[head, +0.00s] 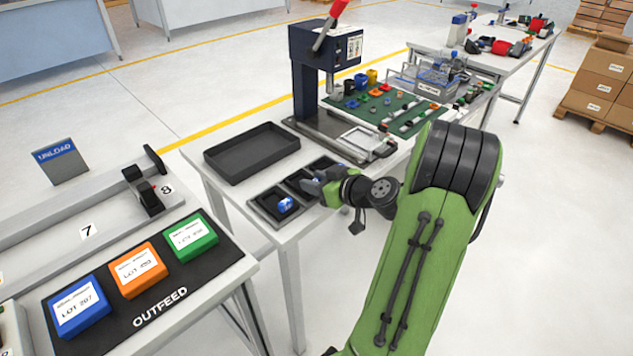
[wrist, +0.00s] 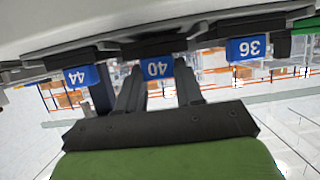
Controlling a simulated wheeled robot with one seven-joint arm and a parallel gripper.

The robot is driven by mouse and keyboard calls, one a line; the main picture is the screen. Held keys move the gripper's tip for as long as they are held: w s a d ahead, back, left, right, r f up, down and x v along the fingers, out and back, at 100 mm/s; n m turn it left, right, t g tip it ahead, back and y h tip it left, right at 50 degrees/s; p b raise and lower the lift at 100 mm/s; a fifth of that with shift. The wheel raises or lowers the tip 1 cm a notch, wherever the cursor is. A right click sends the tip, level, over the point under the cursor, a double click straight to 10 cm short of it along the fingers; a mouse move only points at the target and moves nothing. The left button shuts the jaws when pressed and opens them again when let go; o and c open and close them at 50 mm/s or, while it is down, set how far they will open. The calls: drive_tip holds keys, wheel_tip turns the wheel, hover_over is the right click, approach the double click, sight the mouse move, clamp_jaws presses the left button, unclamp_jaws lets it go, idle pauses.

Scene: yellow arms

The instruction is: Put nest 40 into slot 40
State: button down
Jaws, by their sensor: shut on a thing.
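Nest 40 (wrist: 157,68) shows in the wrist view as a dark piece with a blue tag marked 40, upside down at top centre. My gripper (wrist: 160,82) has one finger on each side of that tag and is shut on nest 40. In the head view my gripper (head: 318,184) is at the middle of a row of black trays on the table's near edge. It hides most of what it holds, and I cannot tell whether nest 40 is seated or slightly raised. Slot 40 itself is hidden.
Tags 44 (wrist: 77,77) and 36 (wrist: 246,47) flank nest 40 closely. A blue-marked piece lies in the front tray (head: 266,207). A large empty black tray (head: 252,152) and a press (head: 318,75) stand behind. The outfeed table (head: 163,322) is at left.

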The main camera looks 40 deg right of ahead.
drive_tip(key=shift+f+b, duration=0.25)
drive_tip(key=shift+b, duration=0.1)
drive_tip(key=c, duration=0.6)
unclamp_jaws()
drive_tip(key=shift+c, duration=0.2)
drive_tip(key=shift+s, duration=0.15)
drive_tip(key=p+v, duration=0.2)
drive_tip(key=v, duration=1.3)
drive_tip(key=shift+s+r, duration=0.2)
drive_tip(key=shift+r, duration=0.05)
